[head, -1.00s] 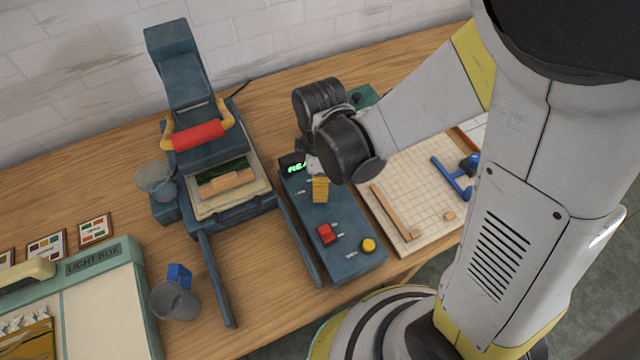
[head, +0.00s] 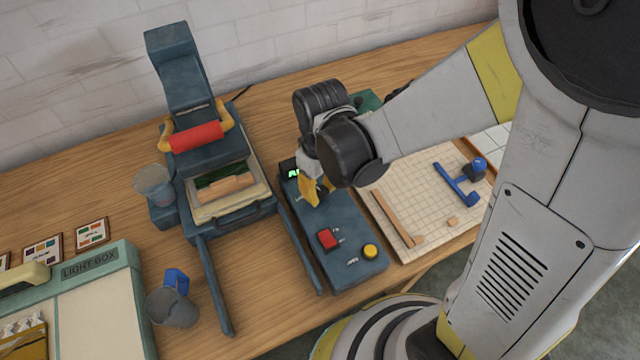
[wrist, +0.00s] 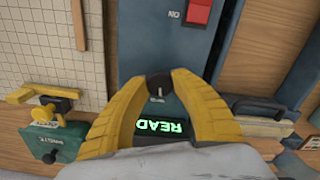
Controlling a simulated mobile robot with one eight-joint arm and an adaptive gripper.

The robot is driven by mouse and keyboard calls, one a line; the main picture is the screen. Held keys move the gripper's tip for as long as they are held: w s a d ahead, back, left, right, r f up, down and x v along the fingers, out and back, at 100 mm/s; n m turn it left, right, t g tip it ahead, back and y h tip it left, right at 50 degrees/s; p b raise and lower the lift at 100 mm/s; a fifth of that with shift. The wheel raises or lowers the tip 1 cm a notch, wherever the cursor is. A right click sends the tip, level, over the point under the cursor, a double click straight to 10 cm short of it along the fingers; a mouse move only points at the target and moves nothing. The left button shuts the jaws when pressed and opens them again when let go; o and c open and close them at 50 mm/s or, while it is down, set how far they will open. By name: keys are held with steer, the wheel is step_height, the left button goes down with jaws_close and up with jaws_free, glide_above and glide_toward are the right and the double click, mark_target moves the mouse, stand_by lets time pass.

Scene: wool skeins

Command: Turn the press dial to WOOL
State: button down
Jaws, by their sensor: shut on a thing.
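The press dial (wrist: 158,86) is a small dark knob with a pale pointer mark, on the dark blue-grey control box (head: 345,225). My gripper (wrist: 164,80) has its yellow fingers closed around the dial, one on each side. A small label beside the dial is too blurred to read. In the head view my gripper (head: 312,190) is low over the far part of the box and hides the dial. The green lit display (wrist: 160,127) reads READ upside down in the wrist view, with its end possibly covered by a finger.
A red switch (head: 327,238) and a yellow button (head: 370,251) sit nearer on the box. The press (head: 195,135) with its red-gripped handle stands left. A gridded board (head: 405,200) lies right. A grey cup (head: 173,307) and a light box (head: 105,300) are front left.

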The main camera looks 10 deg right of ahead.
mark_target(321, 191)
steer(key=shift+m, duration=1)
steer(key=c, duration=1)
jaws_free()
step_height(321, 191, up, 12)
